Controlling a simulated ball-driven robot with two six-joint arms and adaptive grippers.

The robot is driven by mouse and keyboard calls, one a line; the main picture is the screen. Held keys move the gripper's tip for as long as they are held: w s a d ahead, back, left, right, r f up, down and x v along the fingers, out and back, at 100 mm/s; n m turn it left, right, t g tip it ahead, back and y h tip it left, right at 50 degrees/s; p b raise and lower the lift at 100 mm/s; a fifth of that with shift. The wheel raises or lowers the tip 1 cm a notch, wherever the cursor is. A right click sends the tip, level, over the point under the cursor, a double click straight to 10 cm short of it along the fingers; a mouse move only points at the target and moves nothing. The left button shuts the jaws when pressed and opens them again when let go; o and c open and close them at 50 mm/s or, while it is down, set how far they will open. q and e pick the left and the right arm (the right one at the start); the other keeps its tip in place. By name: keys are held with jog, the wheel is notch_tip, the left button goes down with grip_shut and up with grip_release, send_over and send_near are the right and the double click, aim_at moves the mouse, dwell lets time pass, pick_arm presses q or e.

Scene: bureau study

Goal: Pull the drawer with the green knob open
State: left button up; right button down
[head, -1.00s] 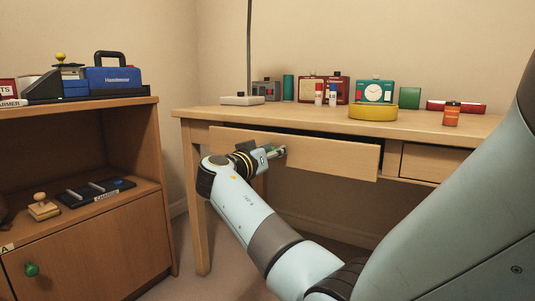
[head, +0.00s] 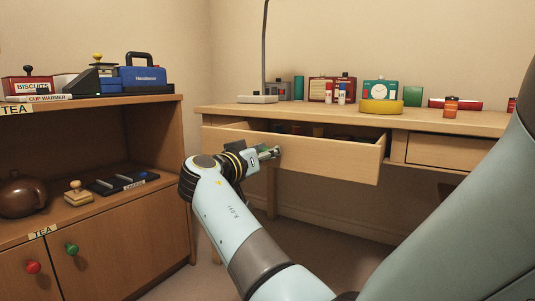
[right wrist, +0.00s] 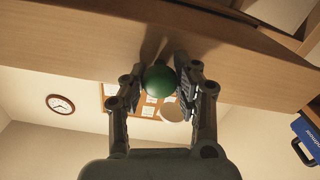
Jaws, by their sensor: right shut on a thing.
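The desk drawer (head: 330,159) stands partly open in the head view, its front well out from the desk and the dark inside showing behind it. My right gripper (head: 270,153) is at the left part of the drawer front. In the right wrist view the green knob (right wrist: 159,80) sits between the two fingers of my right gripper (right wrist: 160,92), which is shut on it. In the head view the gripper mostly hides this knob. My left gripper is not in view.
The desk top (head: 310,113) carries a yellow round tin (head: 380,106), a clock (head: 380,92) and an orange jar (head: 450,107). A second drawer (head: 445,150) is closed at right. At left a cabinet (head: 110,250) has a red knob (head: 33,267) and another green knob (head: 72,249).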

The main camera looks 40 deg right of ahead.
jog(key=c, duration=0.9)
grip_release()
jog(key=shift+c, duration=0.2)
notch_tip(320, 180, up, 10)
